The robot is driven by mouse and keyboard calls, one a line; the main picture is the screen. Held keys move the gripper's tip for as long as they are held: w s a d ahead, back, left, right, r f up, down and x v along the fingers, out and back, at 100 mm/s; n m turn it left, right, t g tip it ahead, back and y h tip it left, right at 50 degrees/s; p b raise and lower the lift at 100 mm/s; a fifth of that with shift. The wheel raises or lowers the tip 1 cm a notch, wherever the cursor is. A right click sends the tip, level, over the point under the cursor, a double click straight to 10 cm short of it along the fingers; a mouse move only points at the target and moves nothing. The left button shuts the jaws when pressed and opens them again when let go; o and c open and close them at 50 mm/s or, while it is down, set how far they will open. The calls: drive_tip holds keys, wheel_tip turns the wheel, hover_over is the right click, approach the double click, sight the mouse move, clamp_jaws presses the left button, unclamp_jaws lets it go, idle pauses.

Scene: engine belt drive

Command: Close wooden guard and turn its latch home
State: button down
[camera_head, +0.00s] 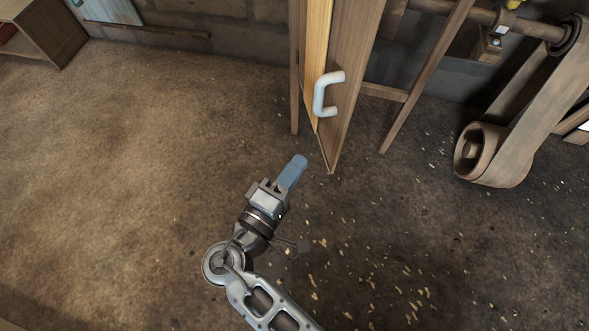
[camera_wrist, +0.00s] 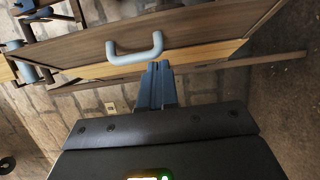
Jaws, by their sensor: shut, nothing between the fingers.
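The wooden guard (camera_head: 352,60) stands swung out from its frame in the head view, nearly edge-on, with a pale C-shaped handle (camera_head: 319,98) on its face. In the wrist view the guard (camera_wrist: 217,22) spans the upper picture, with its handle (camera_wrist: 135,56) near the middle. My gripper (camera_head: 298,163) is shut and empty, below and left of the guard's lower corner in the head view. In the wrist view its blue fingertips (camera_wrist: 158,72) appear just below the handle's right end; contact is not evident. I cannot make out the latch for certain.
A slanted wooden post (camera_head: 428,75) stands between guard and belt. A wooden cabinet (camera_head: 50,35) is at far left. The floor at left is clear; wood chips lie at lower right.

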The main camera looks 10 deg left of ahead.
sight(341, 127)
drive_tip(key=shift+w+d, duration=1)
drive_tip(key=shift+w, duration=0.3)
drive_tip(key=shift+w+d, duration=0.95)
drive_tip(key=shift+w, duration=0.4)
drive_tip(key=shift+w+d, duration=1)
drive_tip(key=shift+w, duration=0.3)
drive_tip(key=shift+d, duration=0.1)
